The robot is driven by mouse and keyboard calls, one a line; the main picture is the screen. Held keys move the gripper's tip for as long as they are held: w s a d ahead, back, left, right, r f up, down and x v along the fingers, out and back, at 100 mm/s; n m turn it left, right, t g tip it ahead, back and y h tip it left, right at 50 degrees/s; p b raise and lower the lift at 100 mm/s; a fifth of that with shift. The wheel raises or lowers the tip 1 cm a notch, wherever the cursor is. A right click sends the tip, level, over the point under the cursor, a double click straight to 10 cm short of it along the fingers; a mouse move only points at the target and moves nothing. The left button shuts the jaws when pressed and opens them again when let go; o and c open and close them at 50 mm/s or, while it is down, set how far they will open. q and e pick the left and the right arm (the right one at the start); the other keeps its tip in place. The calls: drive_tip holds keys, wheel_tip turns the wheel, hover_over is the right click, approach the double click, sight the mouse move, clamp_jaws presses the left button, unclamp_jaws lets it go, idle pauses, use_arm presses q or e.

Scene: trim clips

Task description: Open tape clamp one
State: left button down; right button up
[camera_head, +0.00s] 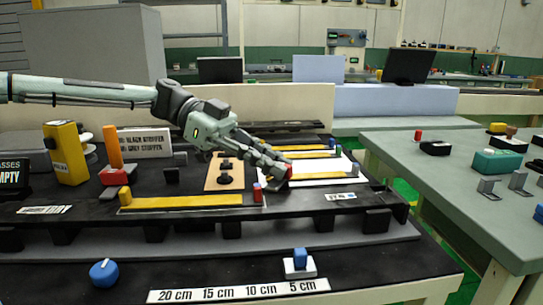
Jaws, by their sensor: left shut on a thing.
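My left arm comes in from the left, and its gripper (281,171) is low over the black work board. The fingers are shut on a small red piece (290,172) beside a yellow strip; the fingers partly hide it, and I cannot tell how far the clamp is open. Yellow strips lie on the board, one in front (190,202) and others behind the gripper. Which clamp is number one is not readable. My right gripper is not in view.
A yellow box (65,153) and an orange post (113,146) stand at the left. A blue knob (103,272) and a blue block on a white base (300,262) sit at the front. A green-grey table (440,190) with parts stands at right.

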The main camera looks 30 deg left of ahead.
use_arm(q)
drive_tip(key=shift+w+f+m+g, duration=0.2)
drive_tip(key=shift+m+g, duration=0.5)
drive_tip(key=shift+g, duration=0.2)
drive_tip(key=shift+w+m+g+b, duration=0.1)
drive_tip(key=shift+m+g+b, duration=0.25)
drive_tip(key=shift+m+g, duration=0.7)
drive_tip(key=m+g, duration=0.2)
drive_tip(key=g, duration=0.1)
drive_tip(key=shift+w+d+r+y, duration=0.1)
drive_tip(key=shift+w+r+y, duration=0.05)
drive_tip(key=shift+y, duration=0.25)
drive_tip(key=shift+m+g+y, duration=0.4)
drive_tip(key=shift+m+g, duration=0.35)
drive_tip(key=shift+m, duration=0.1)
drive_tip(key=shift+w+d+m+g+y+p, duration=0.15)
drive_tip(key=shift+m+g+y+p, duration=0.25)
drive_tip(key=shift+m+g+y, duration=0.4)
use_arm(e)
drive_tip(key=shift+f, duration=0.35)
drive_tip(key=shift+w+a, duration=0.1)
use_arm(q)
drive_tip(key=c, duration=1.6)
unclamp_jaws()
drive_tip(key=shift+o, duration=0.2)
